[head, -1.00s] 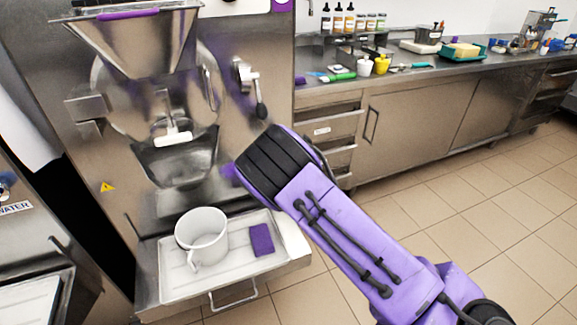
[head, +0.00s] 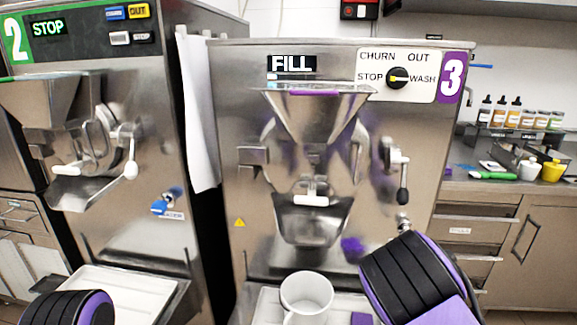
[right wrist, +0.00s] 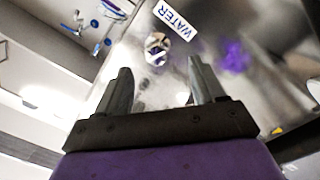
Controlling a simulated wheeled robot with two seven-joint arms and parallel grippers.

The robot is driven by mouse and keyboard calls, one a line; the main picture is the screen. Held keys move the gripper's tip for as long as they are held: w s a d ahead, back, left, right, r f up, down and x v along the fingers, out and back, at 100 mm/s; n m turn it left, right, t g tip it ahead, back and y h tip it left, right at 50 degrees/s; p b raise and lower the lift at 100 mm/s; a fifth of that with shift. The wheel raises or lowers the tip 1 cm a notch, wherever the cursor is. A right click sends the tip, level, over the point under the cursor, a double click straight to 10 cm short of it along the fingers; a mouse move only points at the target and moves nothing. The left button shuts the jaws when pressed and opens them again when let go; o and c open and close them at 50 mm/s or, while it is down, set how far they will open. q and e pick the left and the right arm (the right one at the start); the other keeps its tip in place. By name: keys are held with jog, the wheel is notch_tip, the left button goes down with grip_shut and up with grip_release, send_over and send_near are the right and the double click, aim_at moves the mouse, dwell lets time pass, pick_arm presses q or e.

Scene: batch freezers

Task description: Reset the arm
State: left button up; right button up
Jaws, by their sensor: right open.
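My right arm (head: 420,280) comes in at the lower right of the head view, its dark, purple-edged part in front of freezer 3. Its gripper is out of the head view. In the right wrist view my right gripper (right wrist: 160,68) is open, with nothing between its two fingers. Beyond the fingers is a steel front with a WATER label (right wrist: 175,20) and a valve (right wrist: 157,45). My left arm (head: 65,307) shows only as a dark, purple-edged part at the lower left of the head view. My left gripper is not in view.
Freezer 3 (head: 240,105) reads FILL; its knob (head: 397,77) is at the upper right. A white mug (head: 306,293) stands on the tray below its spout. Freezer 2 (head: 175,120) reads STOP, at left. A counter (head: 500,187) with bottles and cups is at right.

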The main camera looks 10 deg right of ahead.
jog(key=s+a+f+m+g, duration=0.2)
jog(key=s+f+m+g, duration=0.3)
jog(key=s+f, duration=0.6)
jog(key=s+a+f+m+g, duration=0.2)
jog(key=s+f+m+g, duration=0.35)
jog(key=s+f, duration=0.5)
jog(key=s+a+f+m+g, duration=0.1)
jog(key=s+a+f, duration=0.1)
jog(key=s, duration=0.5)
jog(key=s+a+f+m+g+y, duration=0.1)
jog(key=s+a+f+g, duration=0.1)
jog(key=s, duration=0.5)
jog(key=shift+a+f+m+y, duration=0.3)
jog(key=shift+a+f+m, duration=0.1)
jog(key=shift+a, duration=0.35)
jog(key=shift+g, duration=0.25)
dwell(3.0)
pick_arm(q)
jog(key=o, duration=0.5)
